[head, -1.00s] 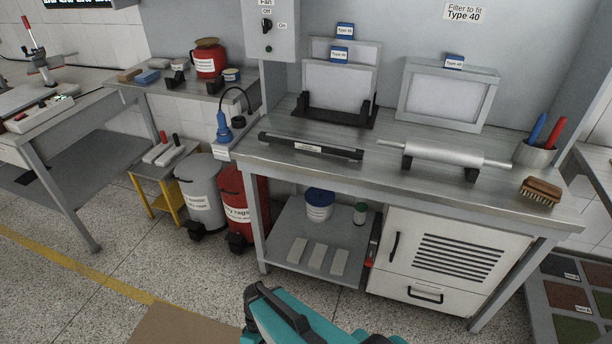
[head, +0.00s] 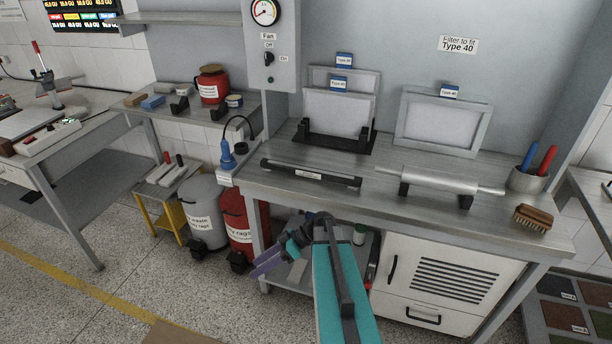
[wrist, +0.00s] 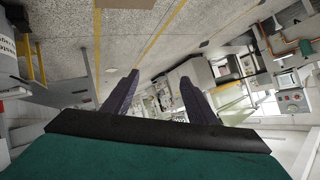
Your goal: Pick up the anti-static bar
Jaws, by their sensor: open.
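A long dark bar (head: 330,179) with a small white label lies along the front left of the metal bench (head: 400,212) in the head view; it looks like the anti-static bar. Its label is too small to read. My gripper (head: 262,266), with purple fingers, is below the bench top and in front of the bench's left leg, apart from the bar. In the wrist view my gripper (wrist: 157,84) is open, with nothing between its fingers. The bar does not show in the wrist view.
A metal roller (head: 440,179) rests on black stands right of the bar. Upright framed filters (head: 338,113) stand behind it. A brush (head: 533,216) and a pot (head: 527,180) are at the right end. A blue tool (head: 227,155) stands left of the bench. Bins (head: 203,215) stand on the floor.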

